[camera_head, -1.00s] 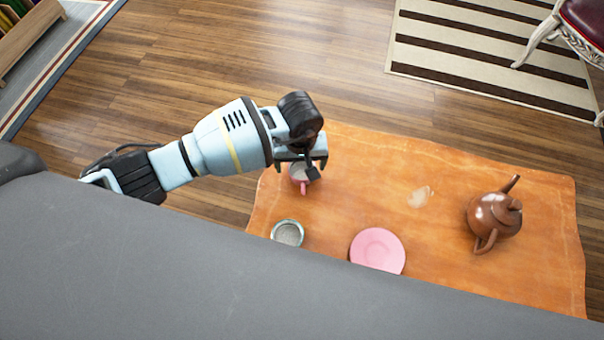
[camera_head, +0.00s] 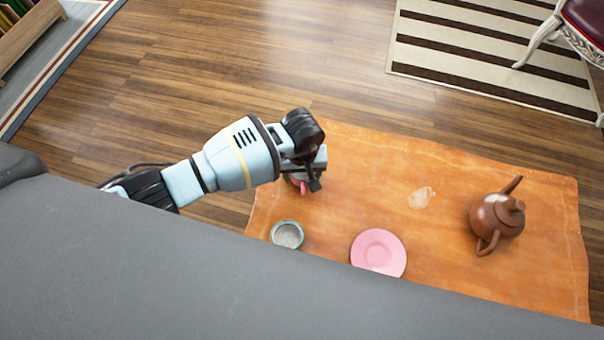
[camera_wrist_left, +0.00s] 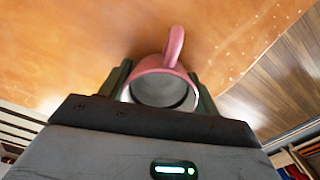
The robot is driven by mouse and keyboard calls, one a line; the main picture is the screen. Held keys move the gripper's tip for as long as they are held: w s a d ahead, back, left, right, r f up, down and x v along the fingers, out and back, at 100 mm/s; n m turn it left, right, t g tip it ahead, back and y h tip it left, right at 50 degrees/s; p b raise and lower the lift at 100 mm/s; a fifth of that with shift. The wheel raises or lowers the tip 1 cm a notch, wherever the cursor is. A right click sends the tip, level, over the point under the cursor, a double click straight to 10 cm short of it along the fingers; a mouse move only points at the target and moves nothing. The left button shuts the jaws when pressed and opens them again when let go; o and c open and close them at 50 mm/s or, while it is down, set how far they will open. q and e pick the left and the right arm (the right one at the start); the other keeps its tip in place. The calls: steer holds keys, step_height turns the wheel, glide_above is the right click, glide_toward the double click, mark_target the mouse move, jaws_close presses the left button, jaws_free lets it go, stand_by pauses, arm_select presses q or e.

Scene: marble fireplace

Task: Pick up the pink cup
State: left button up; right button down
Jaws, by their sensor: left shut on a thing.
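The pink cup (camera_wrist_left: 174,60) shows in the left wrist view with its handle pointing away and its grey inside partly visible. In the head view only a little of the pink cup (camera_head: 303,187) shows under my left gripper (camera_head: 312,178). The fingers of my left gripper (camera_wrist_left: 163,85) are shut on the cup, one on each side of it. The cup is over the left part of the orange table; I cannot tell whether it touches the surface. My right gripper is not in view.
The orange table (camera_head: 340,215) carries a teal-rimmed cup (camera_head: 288,235), a pink saucer (camera_head: 378,252) and a brown teapot (camera_head: 497,214). A pale spot (camera_head: 421,197) marks the tabletop. A striped rug (camera_head: 490,55) lies on the wooden floor beyond.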

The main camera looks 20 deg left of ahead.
arm_select(q)
steer(key=shift+r, duration=0.15)
steer(key=shift+c, duration=0.4)
step_height(320, 180, up, 4)
steer(key=shift+w+f+p, duration=0.1)
steer(key=shift+f+p, duration=0.05)
steer(key=shift+p, duration=0.25)
steer(key=s+d, duration=0.3)
steer(key=d, duration=0.1)
steer(key=s+d, duration=0.4)
steer(key=s+d+r, duration=0.1)
steer(key=s+d, duration=0.2)
steer(key=d, duration=0.1)
steer(key=shift+s, duration=0.4)
steer(key=w+a+r, duration=0.5)
steer(key=a+r, duration=0.1)
steer(key=a, duration=0.2)
step_height(320, 180, up, 20)
steer(key=m, duration=0.4)
glide_above(302, 176)
steer(key=s+a, duration=0.5)
steer(key=a, duration=0.6)
steer(key=shift+a+r, duration=0.1)
